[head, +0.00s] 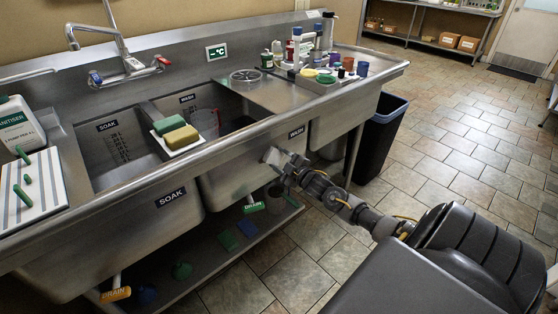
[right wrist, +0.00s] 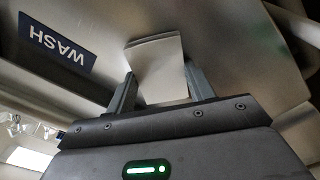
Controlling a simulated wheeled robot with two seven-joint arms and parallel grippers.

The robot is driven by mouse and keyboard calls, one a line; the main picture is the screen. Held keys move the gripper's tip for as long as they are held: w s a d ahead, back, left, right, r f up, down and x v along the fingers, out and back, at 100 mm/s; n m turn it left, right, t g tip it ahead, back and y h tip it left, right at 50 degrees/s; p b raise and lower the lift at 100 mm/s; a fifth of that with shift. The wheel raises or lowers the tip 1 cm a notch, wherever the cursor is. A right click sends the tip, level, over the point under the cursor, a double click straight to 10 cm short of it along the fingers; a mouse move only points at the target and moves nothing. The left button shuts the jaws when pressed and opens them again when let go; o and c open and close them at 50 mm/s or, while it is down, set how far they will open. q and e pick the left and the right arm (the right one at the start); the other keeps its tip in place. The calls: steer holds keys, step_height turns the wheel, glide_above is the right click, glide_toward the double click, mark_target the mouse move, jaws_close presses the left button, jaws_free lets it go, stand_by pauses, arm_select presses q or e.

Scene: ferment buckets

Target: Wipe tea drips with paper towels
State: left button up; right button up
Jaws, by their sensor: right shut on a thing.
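My right gripper (head: 283,163) is at the front face of the steel sink unit, near the WASH label. In the right wrist view, its two fingers (right wrist: 160,88) are shut on a pale, flat, folded sheet, which looks like a paper towel (right wrist: 158,58). The sheet is close to the steel front; I cannot tell if it touches. My left gripper is not in view. I cannot make out any tea drips on the steel or the floor.
The steel sink (head: 215,178) has SOAK and WASH basins. Two sponges (head: 175,131) sit on a white tray at the divider. Bottles and colored lids (head: 325,76) crowd the right drainboard. A dark bin (head: 380,135) stands beyond my right arm. Tiled floor (head: 440,150) is open at right.

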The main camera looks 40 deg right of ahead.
mark_target(269, 162)
steer(key=shift+w+a+r+p, duration=0.1)
steer(key=shift+a+p, duration=0.4)
steer(key=shift+a, duration=0.45)
steer(key=shift+a+p, duration=0.3)
steer(key=shift+a, duration=0.65)
steer(key=shift+a+p, duration=0.65)
steer(key=shift+a, duration=1.25)
steer(key=shift+d, duration=0.1)
steer(key=shift+s+p, duration=0.35)
steer(key=shift+p, duration=0.15)
steer(key=shift+s+p, duration=1.4)
steer(key=shift+s, duration=1.25)
